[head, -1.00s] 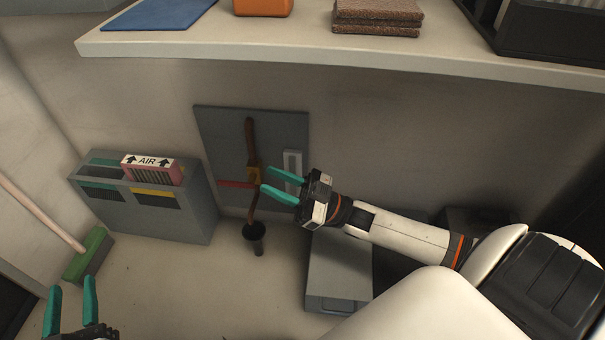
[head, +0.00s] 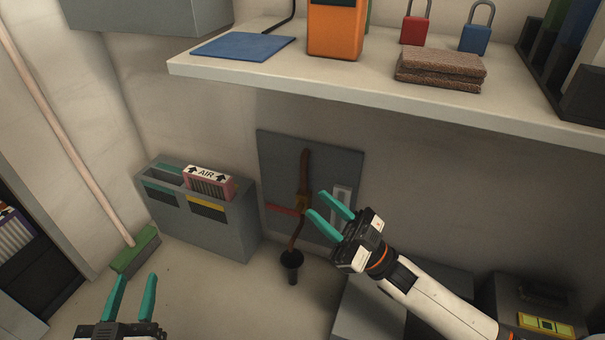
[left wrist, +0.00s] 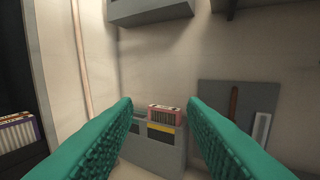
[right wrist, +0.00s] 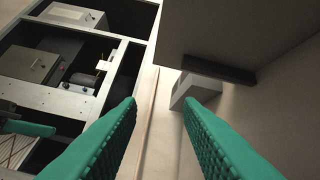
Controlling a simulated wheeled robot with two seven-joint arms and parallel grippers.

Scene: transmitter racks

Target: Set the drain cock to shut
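The drain cock (head: 303,201) is a brass body on a vertical copper pipe, in front of a grey panel (head: 345,163). Its red lever (head: 283,210) points left, roughly level and crosswise to the pipe. A black drain cup (head: 291,259) is below. My right gripper (head: 316,204) is open and empty; its fingertips appear just right of the cock, but the depth gap is unclear. The right wrist view does not show the cock. My left gripper (head: 134,292) is open and empty at lower left. The left wrist view shows the pipe (left wrist: 234,102) and panel partly behind a finger.
A shelf (head: 400,93) overhangs the cock, holding an orange device (head: 336,30), padlocks and brown pads (head: 440,68). A grey filter box (head: 222,228) stands left of the panel, and a green broom (head: 134,252) further left. A grey case is below my right arm.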

